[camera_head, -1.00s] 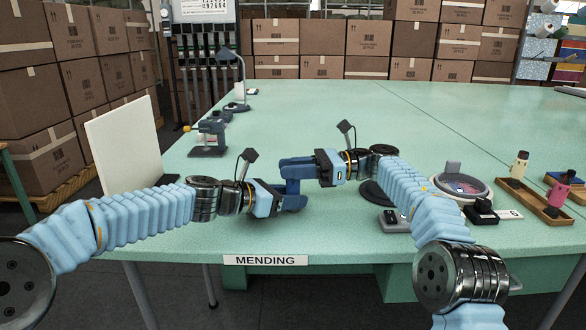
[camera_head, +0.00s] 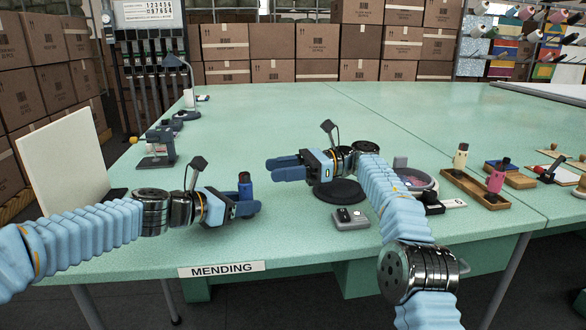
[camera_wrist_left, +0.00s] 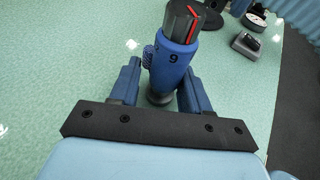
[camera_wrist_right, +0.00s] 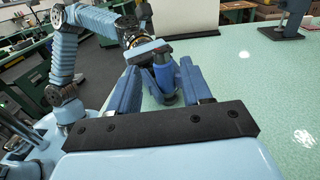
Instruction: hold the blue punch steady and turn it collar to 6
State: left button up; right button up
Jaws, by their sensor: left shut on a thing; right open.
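The blue punch (camera_head: 245,187) stands roughly upright over the front of the mint table, with a dark top and a bit of red. My left gripper (camera_head: 247,207) is shut on its lower body. In the left wrist view the punch (camera_wrist_left: 172,60) leans slightly right; a 6 shows on its blue part, below the dark ribbed collar (camera_wrist_left: 184,22) with a red line. My right gripper (camera_head: 283,168) is open and empty, to the right of the punch and apart from it. In the right wrist view the punch (camera_wrist_right: 162,72) shows beyond the open fingers.
A grey box (camera_head: 351,218) and a dark round base (camera_head: 340,191) lie under and beside my right arm. A white board (camera_head: 62,163) stands at left. The table middle is clear.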

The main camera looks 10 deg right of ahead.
jog(key=shift+w+d, duration=0.2)
jog(key=shift+d, duration=1.7)
notch_tip(320, 180, up, 3)
jog(key=w+m+t+y, duration=0.1)
jog(key=m+t, duration=0.1)
jog(key=t, duration=0.1)
jog(key=m+t+h, duration=0.2)
jog(key=m+t, duration=0.2)
jog(key=t, duration=0.3)
send_near(244, 173)
jog(key=x, duration=1)
jog(key=shift+f, duration=0.1)
jog(key=shift+c, duration=0.2)
